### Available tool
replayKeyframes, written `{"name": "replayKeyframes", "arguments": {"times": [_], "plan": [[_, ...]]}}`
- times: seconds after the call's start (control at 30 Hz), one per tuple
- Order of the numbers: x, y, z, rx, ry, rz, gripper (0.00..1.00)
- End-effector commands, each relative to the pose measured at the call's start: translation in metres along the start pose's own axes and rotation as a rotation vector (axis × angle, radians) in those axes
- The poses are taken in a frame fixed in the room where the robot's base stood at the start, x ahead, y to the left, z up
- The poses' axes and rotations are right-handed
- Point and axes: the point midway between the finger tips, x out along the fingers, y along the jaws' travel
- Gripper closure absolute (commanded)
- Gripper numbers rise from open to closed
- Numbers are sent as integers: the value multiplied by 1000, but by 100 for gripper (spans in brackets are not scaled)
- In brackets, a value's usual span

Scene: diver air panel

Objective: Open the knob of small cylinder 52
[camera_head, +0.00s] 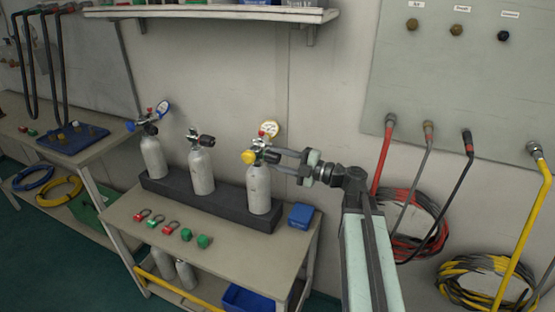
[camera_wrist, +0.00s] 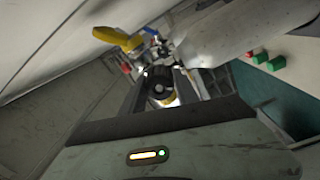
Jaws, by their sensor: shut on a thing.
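Three small grey cylinders stand in a row: a left one (camera_head: 153,158), a middle one (camera_head: 202,172) and a right one (camera_head: 259,190). I cannot read a number 52 on any of them. The right one has a yellow knob (camera_head: 249,157) on its left side and a pale gauge (camera_head: 270,129) above. My gripper (camera_head: 276,160) reaches in from the right at its valve, fingers shut on a dark round knob (camera_wrist: 160,90), seen between them in the wrist view. The finger tips partly hide the valve. The cylinder's body fills the upper right of the wrist view.
The cylinders stand in a dark rack (camera_head: 228,207) on a bench (camera_head: 190,252). A blue box (camera_head: 301,215) sits right of the rack; red and green fittings lie in front. Hoses hang from the wall panel (camera_head: 460,85) at right. A shelf (camera_head: 210,13) is above.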

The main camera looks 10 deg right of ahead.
Motion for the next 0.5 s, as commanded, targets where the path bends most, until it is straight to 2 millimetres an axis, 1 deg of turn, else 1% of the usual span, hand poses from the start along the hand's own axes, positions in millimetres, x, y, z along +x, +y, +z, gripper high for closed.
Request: {"name": "replayKeyframes", "arguments": {"times": [0.2,0.5], "plan": [[0,0,0,-49,2,1,100],[0,0,0,-61,2,1,100]]}}
